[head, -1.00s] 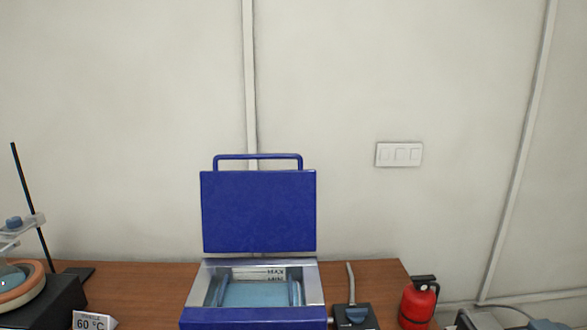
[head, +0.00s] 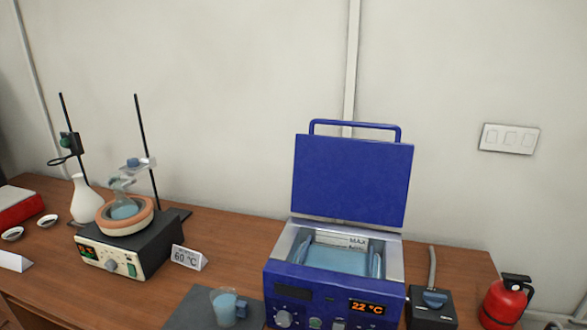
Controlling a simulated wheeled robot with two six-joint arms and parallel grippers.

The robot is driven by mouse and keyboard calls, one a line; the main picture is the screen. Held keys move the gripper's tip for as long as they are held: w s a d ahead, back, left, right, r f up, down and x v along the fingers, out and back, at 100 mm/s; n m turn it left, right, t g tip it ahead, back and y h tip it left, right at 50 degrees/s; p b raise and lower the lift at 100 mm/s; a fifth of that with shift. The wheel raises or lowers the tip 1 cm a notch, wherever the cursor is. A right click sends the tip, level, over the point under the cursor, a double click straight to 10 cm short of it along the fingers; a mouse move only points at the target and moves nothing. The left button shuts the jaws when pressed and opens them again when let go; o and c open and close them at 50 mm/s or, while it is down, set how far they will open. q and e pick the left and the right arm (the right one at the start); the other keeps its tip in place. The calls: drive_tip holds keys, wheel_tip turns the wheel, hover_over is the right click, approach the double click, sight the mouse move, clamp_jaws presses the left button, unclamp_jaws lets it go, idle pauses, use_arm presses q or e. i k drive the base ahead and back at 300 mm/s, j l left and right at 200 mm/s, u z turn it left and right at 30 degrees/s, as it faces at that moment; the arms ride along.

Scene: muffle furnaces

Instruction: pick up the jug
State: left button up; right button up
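A small clear jug (head: 225,308) with blue liquid in it stands upright on a dark grey mat (head: 187,312) near the bottom edge of the head view. It is left of the blue water bath. A small part on its right side looks like a handle, but it is too small to be sure. Neither of my grippers shows in the head view.
The blue water bath (head: 283,281) has its lid (head: 352,180) open and reads 22 °C. A heater with a flask (head: 125,252) and a 60 °C sign (head: 188,258) stand left. A black box (head: 430,312) and red extinguisher (head: 503,303) are right.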

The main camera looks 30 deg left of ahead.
sight(230, 309)
drive_tip(key=u, duration=1.4)
